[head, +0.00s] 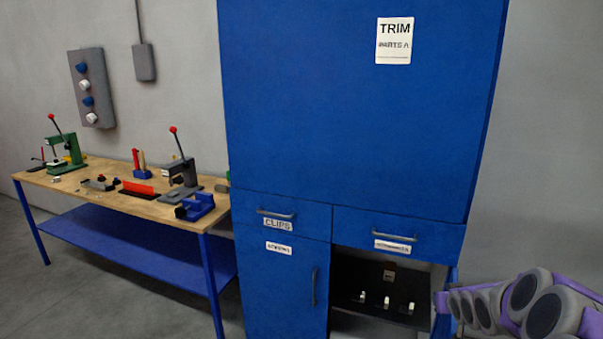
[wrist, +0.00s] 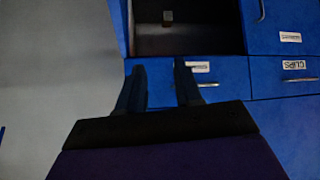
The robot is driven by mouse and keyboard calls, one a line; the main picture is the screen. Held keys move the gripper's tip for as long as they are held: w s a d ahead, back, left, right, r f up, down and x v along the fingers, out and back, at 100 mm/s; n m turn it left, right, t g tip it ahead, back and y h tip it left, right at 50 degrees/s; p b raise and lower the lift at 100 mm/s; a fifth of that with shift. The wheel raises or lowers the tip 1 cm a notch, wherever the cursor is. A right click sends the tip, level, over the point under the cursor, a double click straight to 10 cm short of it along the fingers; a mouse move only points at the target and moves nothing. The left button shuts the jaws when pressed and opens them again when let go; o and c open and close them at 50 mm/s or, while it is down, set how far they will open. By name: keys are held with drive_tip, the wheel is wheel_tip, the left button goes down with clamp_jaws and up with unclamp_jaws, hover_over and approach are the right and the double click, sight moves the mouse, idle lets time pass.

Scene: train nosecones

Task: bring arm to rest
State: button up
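My arm shows at the lower right of the head view, grey and purple, in front of the blue cabinet's right side; its gripper end is not clear there. In the wrist view my gripper (wrist: 160,85) shows two dark fingers set apart with nothing between them. Beyond the fingers is the blue cabinet (head: 350,110), which appears upside down in the wrist view. Its open lower right compartment (head: 345,275) has a dark interior holding several small pale-topped items (head: 386,302) and a small tan piece (head: 389,275).
The drawer marked CLIPS (head: 280,217) and the drawer right of it (head: 395,240) look shut. The lower left door (head: 283,285) is shut. A wooden workbench (head: 130,205) with presses and tools stands at left. Grey floor (head: 110,300) lies open in front of the bench.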

drive_tip(key=s+a+r+n+g+y, duration=0.1)
drive_tip(key=s+a+r+g, duration=0.15)
drive_tip(key=s+a, duration=0.6)
drive_tip(key=s+a+r+g, duration=0.2)
drive_tip(key=s+a+g, duration=0.1)
drive_tip(key=s+a, duration=0.55)
drive_tip(key=s+a+r+g, duration=0.1)
drive_tip(key=s+a, duration=0.3)
drive_tip(key=s, duration=1)
drive_tip(key=s+a+g+y, duration=0.1)
drive_tip(key=s+a+g, duration=0.3)
drive_tip(key=s, duration=1)
drive_tip(key=shift+s+a+r+g, duration=0.35)
drive_tip(key=shift+a+r, duration=0.05)
drive_tip(key=shift+a, duration=0.4)
